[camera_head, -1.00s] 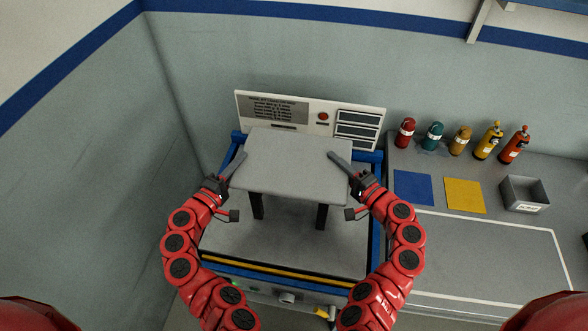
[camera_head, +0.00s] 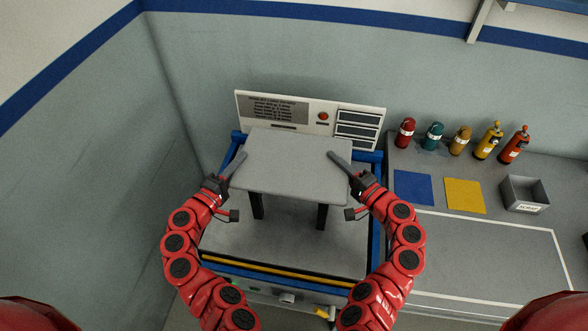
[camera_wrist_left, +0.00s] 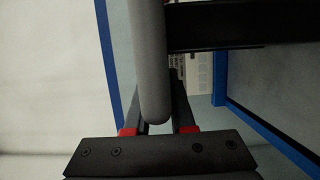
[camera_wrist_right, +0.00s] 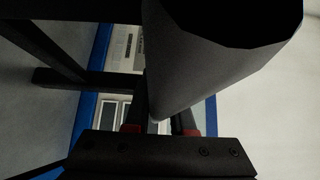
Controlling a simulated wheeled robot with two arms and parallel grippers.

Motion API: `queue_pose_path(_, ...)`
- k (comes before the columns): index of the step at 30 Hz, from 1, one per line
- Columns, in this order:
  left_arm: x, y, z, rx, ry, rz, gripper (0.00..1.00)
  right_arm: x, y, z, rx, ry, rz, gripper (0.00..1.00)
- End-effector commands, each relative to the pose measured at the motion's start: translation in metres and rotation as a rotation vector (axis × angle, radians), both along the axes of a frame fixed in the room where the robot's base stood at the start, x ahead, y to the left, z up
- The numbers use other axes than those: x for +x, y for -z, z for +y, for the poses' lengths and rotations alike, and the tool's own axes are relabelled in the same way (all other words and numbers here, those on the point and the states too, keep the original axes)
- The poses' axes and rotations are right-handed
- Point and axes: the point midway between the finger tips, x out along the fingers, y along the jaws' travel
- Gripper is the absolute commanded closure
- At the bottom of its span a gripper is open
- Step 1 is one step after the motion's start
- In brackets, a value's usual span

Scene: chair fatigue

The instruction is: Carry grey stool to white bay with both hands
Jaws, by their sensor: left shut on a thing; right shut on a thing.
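The grey stool (camera_head: 296,163) has a flat rectangular seat and dark legs. It is level over the grey bed of the blue-framed test machine (camera_head: 215,244); I cannot tell whether its feet touch the bed. My left gripper (camera_head: 238,163) is shut on the seat's left edge, which also shows between the fingers in the left wrist view (camera_wrist_left: 153,80). My right gripper (camera_head: 340,161) is shut on the right edge, seen in the right wrist view (camera_wrist_right: 180,80). The white bay (camera_head: 500,292) is a white outline on the grey bench at the right, with nothing inside its visible part.
Several coloured bottles (camera_head: 460,141) line the back of the bench. A blue square (camera_head: 413,188), a yellow square (camera_head: 465,195) and a grey scrap bin (camera_head: 525,195) lie between them and the bay. A panel (camera_head: 310,118) stands behind the stool. A wall is at the left.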

Motion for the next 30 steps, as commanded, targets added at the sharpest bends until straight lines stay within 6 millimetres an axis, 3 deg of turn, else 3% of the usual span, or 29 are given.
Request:
queue_pose_path(17, 0.0, -0.003, 0.001, 0.0, -0.001, -0.001, 1.0, 0.0, -0.002, -0.001, -0.001, 0.001, 0.001, 1.0)
queue_pose_path(30, 0.0, -0.044, 0.001, -0.001, -0.002, -0.003, 1.0, 0.0, -0.043, -0.001, 0.0, 0.002, -0.001, 1.0)
